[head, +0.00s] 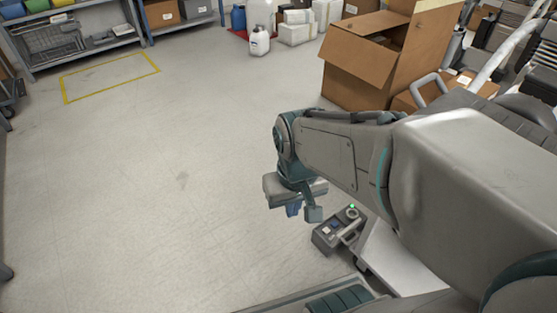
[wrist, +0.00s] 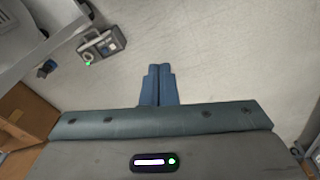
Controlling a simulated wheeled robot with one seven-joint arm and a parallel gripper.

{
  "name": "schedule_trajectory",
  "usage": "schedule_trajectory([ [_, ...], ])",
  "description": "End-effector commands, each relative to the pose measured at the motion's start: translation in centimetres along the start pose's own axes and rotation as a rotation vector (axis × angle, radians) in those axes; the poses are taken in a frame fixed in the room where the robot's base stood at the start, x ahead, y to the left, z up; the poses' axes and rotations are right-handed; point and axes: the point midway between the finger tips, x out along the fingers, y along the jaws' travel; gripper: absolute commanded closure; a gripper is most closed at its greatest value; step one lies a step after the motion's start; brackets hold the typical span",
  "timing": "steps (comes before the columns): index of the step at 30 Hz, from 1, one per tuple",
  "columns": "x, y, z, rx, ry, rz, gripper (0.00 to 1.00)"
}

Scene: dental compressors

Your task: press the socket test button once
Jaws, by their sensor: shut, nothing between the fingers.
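A small grey box (head: 328,238) with a carry handle, a lit green light and a bluish panel sits low in the head view, below and to the right of my gripper. It looks like the socket tester. The same box (wrist: 106,44) shows at the upper left of the wrist view. I cannot make out which part is the test button. My gripper (head: 293,209) is shut and empty. In the wrist view its blue fingers (wrist: 159,70) lie together over bare floor, apart from the box and to its right.
A pale slanted panel (head: 393,262) lies right beside the box. An open cardboard box (head: 355,75) stands behind my arm. White jugs and cartons (head: 296,32) and shelving (head: 90,42) are at the back. The floor to the left is clear, with a yellow outline (head: 110,76).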

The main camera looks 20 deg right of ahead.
Motion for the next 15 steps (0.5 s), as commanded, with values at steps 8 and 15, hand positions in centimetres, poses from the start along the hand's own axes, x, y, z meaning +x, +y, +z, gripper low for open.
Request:
schedule_trajectory([
  [8, -0.01, 0.02, 0.01, 0.001, 0.000, 0.000, 1.00],
  [15, 0.19, 0.05, -0.54, -0.002, -0.007, -0.002, 1.00],
])
